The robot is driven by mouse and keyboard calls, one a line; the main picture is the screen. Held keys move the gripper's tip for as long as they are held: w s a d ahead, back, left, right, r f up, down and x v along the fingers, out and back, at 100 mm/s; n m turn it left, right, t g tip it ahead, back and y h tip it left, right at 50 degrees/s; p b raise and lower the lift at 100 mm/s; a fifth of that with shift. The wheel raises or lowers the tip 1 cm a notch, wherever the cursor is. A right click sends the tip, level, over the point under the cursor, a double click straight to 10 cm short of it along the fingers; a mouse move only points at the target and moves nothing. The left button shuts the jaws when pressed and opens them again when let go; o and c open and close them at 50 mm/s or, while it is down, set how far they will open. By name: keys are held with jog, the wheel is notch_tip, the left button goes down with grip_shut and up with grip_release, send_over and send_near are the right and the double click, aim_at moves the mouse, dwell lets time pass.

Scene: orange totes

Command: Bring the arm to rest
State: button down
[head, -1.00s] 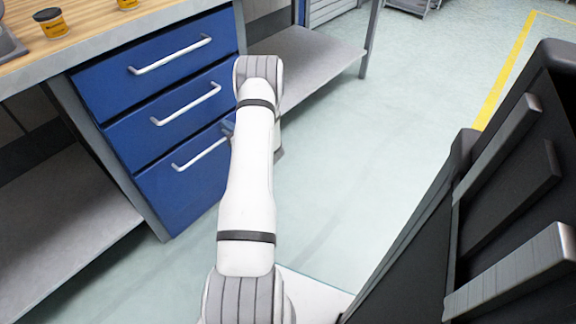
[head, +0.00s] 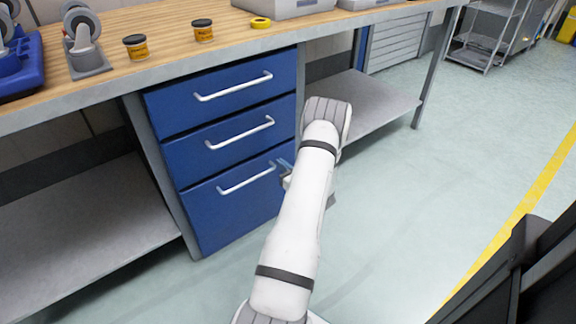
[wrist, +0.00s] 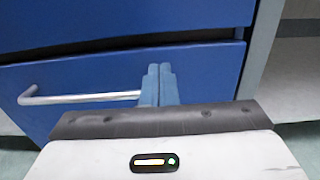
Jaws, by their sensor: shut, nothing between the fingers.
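My gripper (wrist: 159,84) shows in the wrist view with its two fingers together, shut and empty. It points at the front of the blue drawer unit, and the lowest drawer (wrist: 88,75) with its white bar handle (wrist: 75,98) is behind the fingers. I cannot tell from the wrist view how large the gap to the drawer is. In the head view my white arm reaches forward, and the gripper is mostly hidden behind it, with a bit of it (head: 284,168) showing beside the lowest drawer (head: 238,205). All the drawers look closed.
A lower shelf (head: 375,105) is right of the drawers. The floor (head: 430,190) at right is clear.

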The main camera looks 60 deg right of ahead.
jog(key=p+v, duration=0.2)
jog(key=v, duration=0.7)
jog(key=shift+s, duration=0.25)
jog(key=shift+f, duration=0.1)
